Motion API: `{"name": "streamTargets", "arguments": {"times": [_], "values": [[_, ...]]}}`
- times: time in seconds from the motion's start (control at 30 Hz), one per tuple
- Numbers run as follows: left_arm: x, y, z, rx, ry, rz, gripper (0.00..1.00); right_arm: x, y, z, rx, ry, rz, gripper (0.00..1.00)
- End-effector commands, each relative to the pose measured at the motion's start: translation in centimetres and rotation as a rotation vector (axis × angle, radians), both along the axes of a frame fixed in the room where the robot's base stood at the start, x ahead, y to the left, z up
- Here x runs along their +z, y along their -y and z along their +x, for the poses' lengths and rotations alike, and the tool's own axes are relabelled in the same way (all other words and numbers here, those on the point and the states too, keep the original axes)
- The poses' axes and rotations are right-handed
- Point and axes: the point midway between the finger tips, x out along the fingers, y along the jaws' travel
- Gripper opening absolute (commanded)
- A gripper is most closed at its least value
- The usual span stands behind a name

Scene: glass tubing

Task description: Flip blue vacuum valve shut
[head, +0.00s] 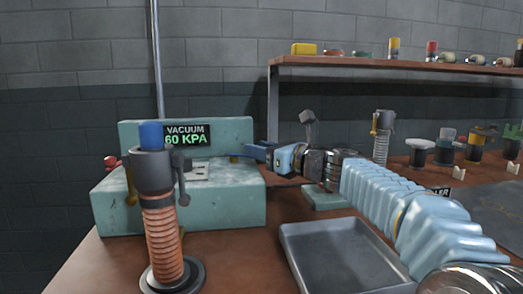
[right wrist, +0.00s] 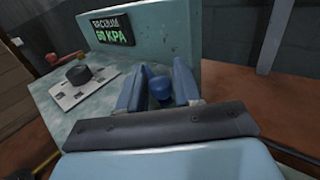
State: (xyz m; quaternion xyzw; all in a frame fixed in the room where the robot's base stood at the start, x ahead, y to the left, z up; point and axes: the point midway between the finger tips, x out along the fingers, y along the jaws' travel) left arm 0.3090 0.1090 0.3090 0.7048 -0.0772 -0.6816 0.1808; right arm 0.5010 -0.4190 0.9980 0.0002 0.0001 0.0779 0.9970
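The teal vacuum box (head: 235,205) stands on the bench at left centre in the head view, its display (head: 187,135) reading 60 KPA. My right gripper (head: 243,154) reaches in from the right to the box's right end. In the right wrist view, a rounded blue knob (right wrist: 161,88), apparently the blue valve, sits between the two blue fingers of my right gripper (right wrist: 160,72). The fingers stand apart around it; any contact is hard to make out. In the head view the gripper hides the knob. My left gripper is not in view.
A blue-capped post with an orange coil (head: 162,235) stands in front of the box. A red knob (head: 111,162) is at the box's left. A grey tray (head: 340,262) lies below my right arm. A dark round knob (right wrist: 78,76) sits on a white plate (right wrist: 92,92).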

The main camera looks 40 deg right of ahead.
Motion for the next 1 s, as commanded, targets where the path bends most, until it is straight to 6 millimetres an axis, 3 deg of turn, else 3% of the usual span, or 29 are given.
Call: {"name": "streamTargets", "arguments": {"times": [0.03, 0.2, 0.5, 1.0], "values": [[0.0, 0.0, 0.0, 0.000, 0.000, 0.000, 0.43, 0.0, 0.0, 0.0, 0.000, 0.000, 0.000, 0.25], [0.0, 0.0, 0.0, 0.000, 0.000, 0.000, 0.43, 0.0, 0.0, 0.0, 0.000, 0.000, 0.000, 0.00], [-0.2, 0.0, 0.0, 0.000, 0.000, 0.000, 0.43, 0.0, -0.2, -0.1, -0.014, 0.001, -0.002, 0.00], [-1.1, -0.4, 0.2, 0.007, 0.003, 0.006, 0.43, 0.2, -1.9, -0.8, -0.266, 0.003, -0.002, 0.00]]}}
